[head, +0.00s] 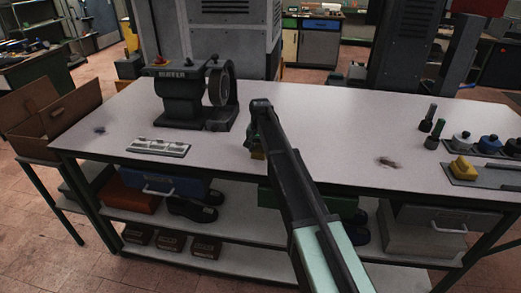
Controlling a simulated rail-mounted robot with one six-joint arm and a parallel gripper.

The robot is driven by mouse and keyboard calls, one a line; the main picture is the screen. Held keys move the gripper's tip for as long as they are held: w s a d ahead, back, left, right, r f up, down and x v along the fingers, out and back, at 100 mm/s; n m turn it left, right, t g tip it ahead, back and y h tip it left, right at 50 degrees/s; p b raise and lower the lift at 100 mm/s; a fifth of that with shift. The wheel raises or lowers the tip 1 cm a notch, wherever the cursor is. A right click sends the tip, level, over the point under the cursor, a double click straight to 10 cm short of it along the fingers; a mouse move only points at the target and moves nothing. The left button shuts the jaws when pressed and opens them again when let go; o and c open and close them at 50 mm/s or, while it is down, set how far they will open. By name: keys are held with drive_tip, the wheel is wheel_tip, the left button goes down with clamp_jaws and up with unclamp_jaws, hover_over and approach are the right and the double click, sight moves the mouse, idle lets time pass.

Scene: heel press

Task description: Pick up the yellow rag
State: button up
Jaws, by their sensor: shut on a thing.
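My gripper (251,142) is over the middle of the white workbench (310,115), largely hidden behind my own arm. My gripper is shut on the rag. Most of the rag is hidden by the arm, and I cannot tell whether it touches the bench top. A separate yellow block (463,168) sits on a flat tray (490,178) at the right end of the bench.
A dark grinder machine (185,98) stands left of my gripper, with a light flat plate (158,147) before it. Dark bottles (430,122) and several capped jars (488,144) stand at right. An open cardboard box (58,122) is at far left. The bench between is mostly clear.

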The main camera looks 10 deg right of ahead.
sight(260, 148)
wheel_tip(260, 148, up, 20)
drive_tip(key=p, duration=2)
